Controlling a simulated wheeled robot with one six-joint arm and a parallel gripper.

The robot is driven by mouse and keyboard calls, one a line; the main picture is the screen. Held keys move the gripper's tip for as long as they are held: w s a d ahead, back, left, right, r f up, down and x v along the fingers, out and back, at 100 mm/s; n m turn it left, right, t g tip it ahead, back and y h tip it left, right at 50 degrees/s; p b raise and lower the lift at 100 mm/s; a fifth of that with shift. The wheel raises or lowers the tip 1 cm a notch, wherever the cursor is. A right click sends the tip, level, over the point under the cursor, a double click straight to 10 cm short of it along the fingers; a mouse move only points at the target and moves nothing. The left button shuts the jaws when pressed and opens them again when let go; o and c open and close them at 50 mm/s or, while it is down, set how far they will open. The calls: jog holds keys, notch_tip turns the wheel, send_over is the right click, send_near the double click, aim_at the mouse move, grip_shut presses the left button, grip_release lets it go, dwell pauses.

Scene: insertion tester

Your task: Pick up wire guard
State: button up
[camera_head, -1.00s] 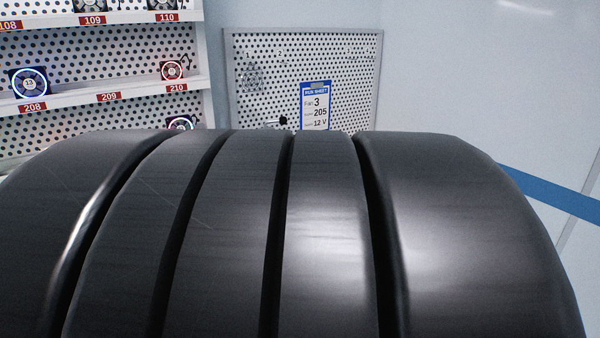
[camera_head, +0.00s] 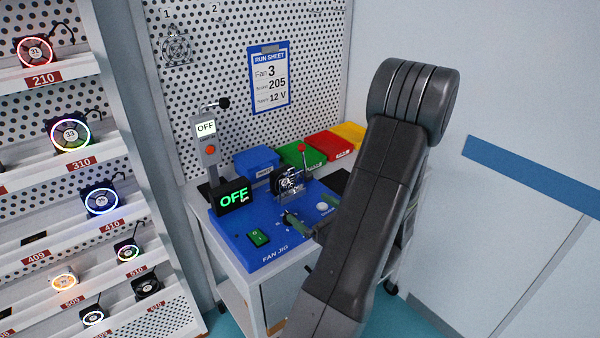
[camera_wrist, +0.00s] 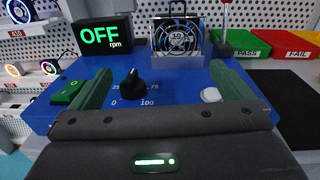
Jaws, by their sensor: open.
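The wire guard (camera_head: 175,45) is a round metal grille hanging on the pegboard at the upper left of the head view, below the label 1. It is not visible in the wrist view. My gripper (camera_wrist: 164,85) is open and empty, with its two green fingers spread over the front of the blue fan jig. It also shows in the head view, low over the jig and well away from the wire guard. A fan (camera_wrist: 177,37) marked 10 stands in the jig's holder beyond the fingers; it also shows in the head view (camera_head: 290,182).
The blue fan jig (camera_head: 245,243) carries an OFF display (camera_head: 234,197), a dial (camera_wrist: 134,85) and a red-tipped lever (camera_head: 302,149). Coloured bins (camera_head: 305,150) stand behind it. A run sheet (camera_head: 269,78) hangs on the pegboard. Fan shelves (camera_head: 70,230) fill the left.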

aim_at(292, 185)
jog(key=shift+w+d+m+t, duration=0.5)
jog(key=shift+w+d, duration=0.25)
jog(key=shift+w, duration=0.1)
jog(key=p+x, duration=0.2)
jog(key=x, duration=1.1)
jog(key=shift+w+a+f, duration=0.1)
jog(key=shift+w+f, duration=0.1)
jog(key=shift+w, duration=0.1)
jog(key=c, duration=0.9)
jog(key=shift+r, duration=0.1)
jog(key=shift+r, duration=4.95)
